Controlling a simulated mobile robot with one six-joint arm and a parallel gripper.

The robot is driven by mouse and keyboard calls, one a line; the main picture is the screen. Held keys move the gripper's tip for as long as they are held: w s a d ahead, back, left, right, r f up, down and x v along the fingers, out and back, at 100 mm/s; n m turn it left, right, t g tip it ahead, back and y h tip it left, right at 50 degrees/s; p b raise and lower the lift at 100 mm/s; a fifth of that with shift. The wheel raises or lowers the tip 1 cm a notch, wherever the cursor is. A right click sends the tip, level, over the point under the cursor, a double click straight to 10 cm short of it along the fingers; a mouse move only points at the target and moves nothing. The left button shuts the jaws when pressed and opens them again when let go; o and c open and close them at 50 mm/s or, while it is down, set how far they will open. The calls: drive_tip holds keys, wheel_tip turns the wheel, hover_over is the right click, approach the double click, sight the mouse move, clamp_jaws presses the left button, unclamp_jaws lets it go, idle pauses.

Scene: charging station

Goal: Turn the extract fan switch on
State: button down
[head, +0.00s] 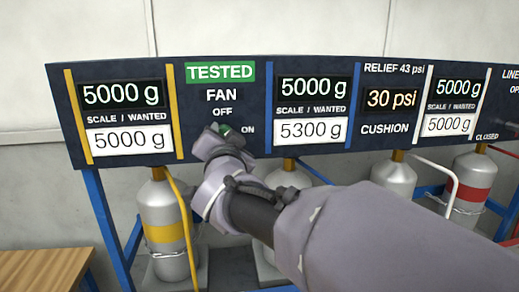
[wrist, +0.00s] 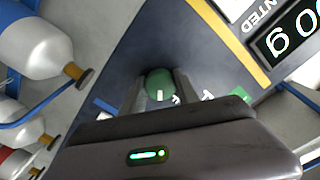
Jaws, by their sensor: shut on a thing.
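The fan switch is a round green knob (head: 222,129) on the dark panel, under the words FAN and OFF and left of the word ON. In the wrist view the knob (wrist: 158,82) sits between my two fingers. My gripper (head: 220,137) is shut on it, and its fingers hide part of it in the head view. A short white mark shows on the knob in the wrist view; it points toward my gripper's body, seemingly between OFF and ON. A green TESTED sign (head: 220,72) is above the FAN label.
Scale displays stand on both sides of the switch: 5000 g (head: 124,94) at the left and 5000 g (head: 313,90) at the right. A 30 psi display (head: 392,99) is further right. Gas cylinders (head: 165,215) stand below the panel. A wooden top (head: 40,272) is at the lower left.

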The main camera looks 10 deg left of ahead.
drive_tip(key=m+b, duration=0.2)
drive_tip(key=m, duration=0.2)
drive_tip(key=shift+f+b, duration=0.15)
drive_tip(key=shift+b, duration=0.2)
drive_tip(key=shift+m+b, duration=0.7)
drive_tip(key=shift+m, duration=1)
drive_tip(key=shift+r, duration=0.2)
drive_tip(key=c, duration=0.9)
unclamp_jaws()
